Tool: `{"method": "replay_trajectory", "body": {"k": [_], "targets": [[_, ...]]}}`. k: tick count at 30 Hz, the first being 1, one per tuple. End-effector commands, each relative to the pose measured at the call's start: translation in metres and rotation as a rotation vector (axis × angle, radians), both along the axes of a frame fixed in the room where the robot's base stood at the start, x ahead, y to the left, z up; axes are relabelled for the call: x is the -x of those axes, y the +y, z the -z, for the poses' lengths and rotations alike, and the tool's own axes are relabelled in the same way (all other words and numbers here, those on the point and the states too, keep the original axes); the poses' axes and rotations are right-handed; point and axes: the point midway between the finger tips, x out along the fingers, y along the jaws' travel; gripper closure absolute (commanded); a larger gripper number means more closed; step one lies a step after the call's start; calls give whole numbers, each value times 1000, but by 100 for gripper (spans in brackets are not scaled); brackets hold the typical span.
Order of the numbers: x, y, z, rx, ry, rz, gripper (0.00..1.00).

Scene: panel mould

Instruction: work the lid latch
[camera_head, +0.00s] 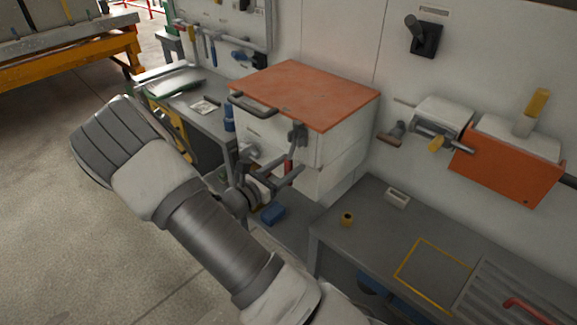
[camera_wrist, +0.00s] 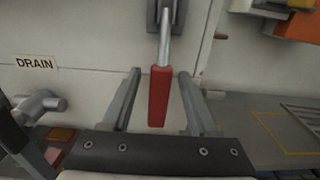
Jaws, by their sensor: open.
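The white box has an orange lid (camera_head: 310,92), which lies flat and closed on top. The lid latch (camera_head: 298,134) is on the box front below the lid edge. In the wrist view the latch is a metal lever hanging down from a dark bracket, with a red grip (camera_wrist: 159,97) at its lower end. My gripper (camera_head: 281,172) is at the box front, by the red grip. In the wrist view my gripper (camera_wrist: 159,75) is open, one finger on each side of the red grip, with gaps visible on both sides. My forearm hides part of the bench below.
A drain valve (camera_wrist: 40,106) sticks out left of my gripper under a DRAIN label (camera_wrist: 35,64). A grey bench (camera_head: 375,230) stands at right, with a small white block (camera_head: 397,198) on it. An orange wall unit (camera_head: 505,172) is at far right. Open floor lies left.

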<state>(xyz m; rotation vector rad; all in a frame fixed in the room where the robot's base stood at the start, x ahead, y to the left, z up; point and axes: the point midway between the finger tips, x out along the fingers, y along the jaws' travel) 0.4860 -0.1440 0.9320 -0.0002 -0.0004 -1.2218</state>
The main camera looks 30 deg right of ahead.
Motion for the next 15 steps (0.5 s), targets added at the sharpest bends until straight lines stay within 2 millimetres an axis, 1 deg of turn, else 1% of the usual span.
{"method": "replay_trajectory", "body": {"k": [3,9,14,15], "targets": [[-1,-3,0,0,0,1,40],[-1,-3,0,0,0,1,40],[-1,-3,0,0,0,1,69],[-1,-3,0,0,0,1,76]]}}
